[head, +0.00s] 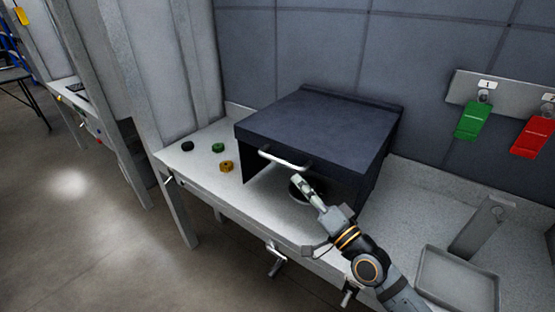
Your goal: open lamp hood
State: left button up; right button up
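The lamp hood (320,118) is a dark blue-grey box on the light grey bench, with its flat top lying level. A pale bar handle (284,161) is on its front edge. The space under the front edge is open, and part of a dark round thing shows inside, behind my gripper. My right gripper (302,178) reaches up from the lower right, with its tips just below and right of the handle's right end. I cannot tell whether it touches the handle or whether its fingers are apart. My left gripper is out of view.
Black (187,146), green (218,147) and orange (226,166) round pieces lie on the bench left of the hood. Green (473,121) and red (532,137) tags hang on the back wall. A grey tray (456,282) sits at the front right.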

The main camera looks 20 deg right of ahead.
aim_at(279, 159)
jog(key=x, duration=1)
jog(key=shift+f, duration=0.25)
jog(key=shift+w+a, duration=0.1)
jog(key=shift+w, duration=0.05)
jog(key=shift+w+a, duration=0.1)
jog(key=c, duration=0.7)
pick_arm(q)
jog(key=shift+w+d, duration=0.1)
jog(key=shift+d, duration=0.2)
pick_arm(e)
grip_shut()
